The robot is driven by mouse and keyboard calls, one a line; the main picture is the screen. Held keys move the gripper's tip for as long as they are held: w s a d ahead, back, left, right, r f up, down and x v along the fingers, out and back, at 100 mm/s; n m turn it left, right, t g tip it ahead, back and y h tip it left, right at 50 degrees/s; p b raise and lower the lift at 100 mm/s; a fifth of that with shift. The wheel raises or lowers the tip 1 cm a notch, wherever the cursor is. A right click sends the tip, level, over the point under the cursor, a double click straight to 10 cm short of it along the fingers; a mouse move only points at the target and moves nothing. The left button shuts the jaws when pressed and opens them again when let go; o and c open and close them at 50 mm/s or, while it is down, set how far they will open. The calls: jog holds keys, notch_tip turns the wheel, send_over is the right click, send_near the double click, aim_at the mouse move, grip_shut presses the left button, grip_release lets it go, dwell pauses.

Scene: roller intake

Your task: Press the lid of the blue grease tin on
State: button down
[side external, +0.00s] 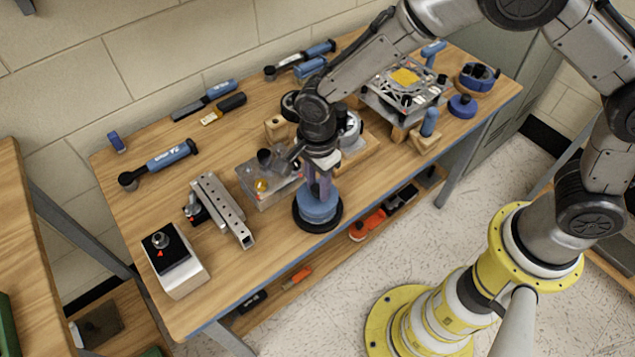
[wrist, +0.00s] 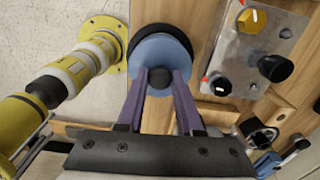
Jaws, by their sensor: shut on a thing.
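The blue grease tin (side external: 319,211) stands on a round black base (side external: 301,222) near the front edge of the bench. In the wrist view the fingertips (wrist: 160,75) lie over the lid. I cannot tell whether the lid sits fully down, since the seam does not show clearly.
A grey metal bracket (side external: 222,208) and a white box with a black top (side external: 173,262) are further left. A fixture (side external: 403,88) stands at the back right, beside a low blue round part (side external: 462,106).

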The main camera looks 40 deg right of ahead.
jog(key=shift+f, duration=0.65)
dwell(0.4)
jog(key=shift+c, duration=2.4)
grip_release()
